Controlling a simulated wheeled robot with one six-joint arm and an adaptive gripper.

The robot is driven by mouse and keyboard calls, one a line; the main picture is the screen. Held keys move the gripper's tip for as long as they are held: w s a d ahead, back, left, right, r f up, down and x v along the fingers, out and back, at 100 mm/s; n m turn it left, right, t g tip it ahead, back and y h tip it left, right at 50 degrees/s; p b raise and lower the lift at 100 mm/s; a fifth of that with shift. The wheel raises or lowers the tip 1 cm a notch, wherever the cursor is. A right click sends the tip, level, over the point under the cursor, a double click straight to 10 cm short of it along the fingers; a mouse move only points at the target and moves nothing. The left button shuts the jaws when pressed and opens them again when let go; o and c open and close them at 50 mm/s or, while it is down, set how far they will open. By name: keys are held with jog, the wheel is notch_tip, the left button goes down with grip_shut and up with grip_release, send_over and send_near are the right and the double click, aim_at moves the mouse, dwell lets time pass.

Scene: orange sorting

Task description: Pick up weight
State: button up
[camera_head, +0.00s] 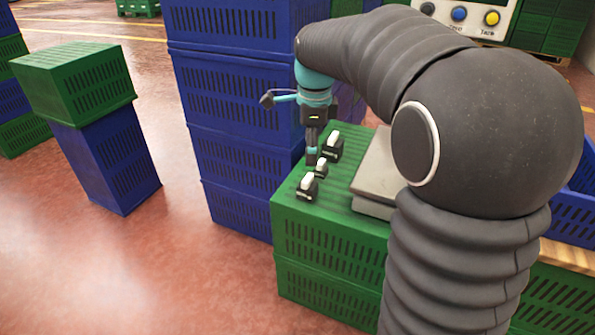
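My gripper (311,160) points down just left of the back and middle weights and above the front one. It is small and seen from behind my arm, so I cannot tell whether its fingers are apart or whether it touches a weight.
A grey scale plate (374,176) lies right of the weights, partly hidden by my arm. Tall blue crates (235,120) stand close on the left. A button panel (470,16) is at the back right. Open red floor (150,270) lies at the left.

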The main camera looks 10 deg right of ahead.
aim_at(308, 177)
jog(key=w+f+m, duration=0.1)
jog(key=f, duration=0.2)
jog(key=w+f+m, duration=0.2)
jog(key=f, duration=0.2)
jog(key=w+f+m+g+b, duration=0.1)
jog(key=w+f, duration=0.1)
jog(key=f, duration=0.2)
jog(key=shift+w+f+m, duration=0.2)
jog(key=shift+w+m, duration=0.05)
jog(key=shift+m, duration=0.05)
jog(key=f, duration=0.4)
jog(key=shift+s+d+f, duration=0.25)
jog(key=shift+s+d, duration=0.05)
jog(key=shift+s, duration=0.1)
jog(key=shift+f, duration=0.4)
grip_shut()
